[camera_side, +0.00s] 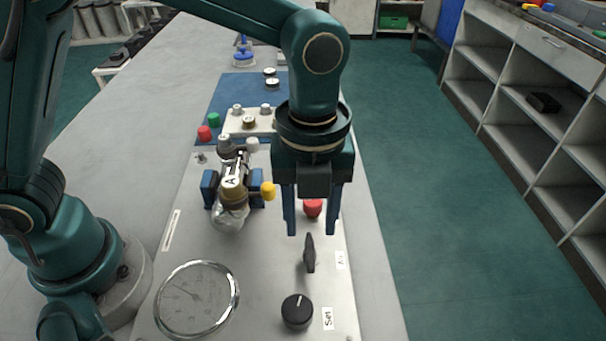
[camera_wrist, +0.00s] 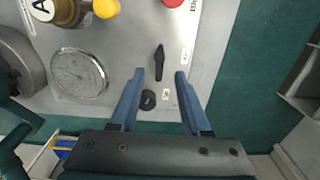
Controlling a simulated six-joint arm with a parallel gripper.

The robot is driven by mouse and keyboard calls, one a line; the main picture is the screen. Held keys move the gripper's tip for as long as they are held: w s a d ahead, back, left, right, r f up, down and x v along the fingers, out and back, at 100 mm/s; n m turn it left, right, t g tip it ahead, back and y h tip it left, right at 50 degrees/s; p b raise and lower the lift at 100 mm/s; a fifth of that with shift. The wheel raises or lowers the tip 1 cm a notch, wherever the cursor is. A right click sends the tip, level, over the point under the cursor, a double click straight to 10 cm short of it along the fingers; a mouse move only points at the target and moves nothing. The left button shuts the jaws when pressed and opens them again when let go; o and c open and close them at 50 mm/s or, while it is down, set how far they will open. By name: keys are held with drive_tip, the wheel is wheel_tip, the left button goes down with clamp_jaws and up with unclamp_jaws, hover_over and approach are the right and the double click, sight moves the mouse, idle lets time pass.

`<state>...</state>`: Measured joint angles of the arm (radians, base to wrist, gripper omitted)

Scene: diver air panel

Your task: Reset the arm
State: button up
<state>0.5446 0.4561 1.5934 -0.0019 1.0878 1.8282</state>
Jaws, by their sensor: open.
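My gripper (camera_side: 311,228) points straight down over the metal air panel (camera_side: 265,290), with its two blue fingers apart and nothing between them. It also shows in the wrist view (camera_wrist: 159,76), its fingertips on either side of the black lever (camera_wrist: 159,62) as seen from there. In the side view the lever (camera_side: 309,253) stands just nearer the camera than the fingers. A round black knob (camera_side: 297,311) and a pressure gauge (camera_side: 197,299) are at the near end of the panel. A red button (camera_side: 313,207) shows between the fingers, partly hidden behind them.
A brass valve labelled A (camera_side: 233,183) with a yellow knob (camera_side: 268,191) sits in a blue holder left of my gripper. A blue mat (camera_side: 231,92) with small fittings lies further back. Grey shelves (camera_side: 515,90) stand right across the green floor.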

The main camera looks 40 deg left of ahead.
drive_tip(key=shift+r, duration=0.3)
drive_tip(key=shift+w+a+r, duration=0.1)
drive_tip(key=a+r+n+t, duration=0.3)
drive_tip(key=a+r+n, duration=0.5)
drive_tip(key=a+r, duration=0.1)
drive_tip(key=s+a+f+n+t, duration=0.2)
drive_tip(key=s+a+n, duration=0.4)
drive_tip(key=n, duration=1.2)
drive_tip(key=shift+s+f+n+t, duration=0.3)
drive_tip(key=shift+s+f, duration=0.1)
drive_tip(key=shift+s, duration=0.8)
